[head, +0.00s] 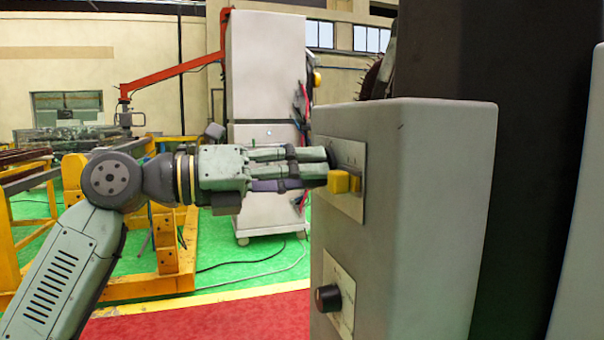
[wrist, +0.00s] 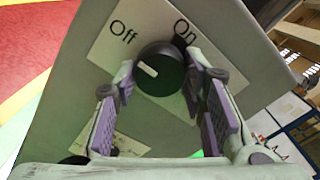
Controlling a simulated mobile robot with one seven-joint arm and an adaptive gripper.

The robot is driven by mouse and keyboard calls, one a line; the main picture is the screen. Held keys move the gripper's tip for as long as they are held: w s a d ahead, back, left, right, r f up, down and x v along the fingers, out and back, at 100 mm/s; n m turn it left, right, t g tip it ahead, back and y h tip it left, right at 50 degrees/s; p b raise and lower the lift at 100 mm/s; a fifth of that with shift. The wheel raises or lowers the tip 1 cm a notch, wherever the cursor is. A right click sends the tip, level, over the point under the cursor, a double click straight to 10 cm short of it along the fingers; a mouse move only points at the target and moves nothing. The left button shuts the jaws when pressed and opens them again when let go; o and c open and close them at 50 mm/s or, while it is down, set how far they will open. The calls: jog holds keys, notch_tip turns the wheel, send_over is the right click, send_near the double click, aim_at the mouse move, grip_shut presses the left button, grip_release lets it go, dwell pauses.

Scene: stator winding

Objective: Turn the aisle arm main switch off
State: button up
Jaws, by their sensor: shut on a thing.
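The main switch is a black round knob (wrist: 162,72) with a white mark, on a pale plate (wrist: 108,50) lettered "Off" and "On". The white mark lies on the left side of the knob, toward the "Off" side, in the wrist view. In the head view my gripper (head: 318,164) reaches from the left to the upper plate (head: 350,152) of a grey cabinet (head: 420,210). There the fingers mostly hide the knob, and the lettering cannot be read.
A yellow block (head: 343,182) sits just below the fingertips. Lower on the cabinet is another plate with a black knob (head: 328,298). A tall white cabinet (head: 265,70) and yellow frames (head: 172,250) stand behind my arm.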

jog(key=o, duration=1.2)
jog(key=shift+c, duration=0.2)
jog(key=shift+a, duration=0.15)
jog(key=v, duration=1.1)
jog(key=shift+a, duration=0.35)
jog(key=shift+s, duration=0.15)
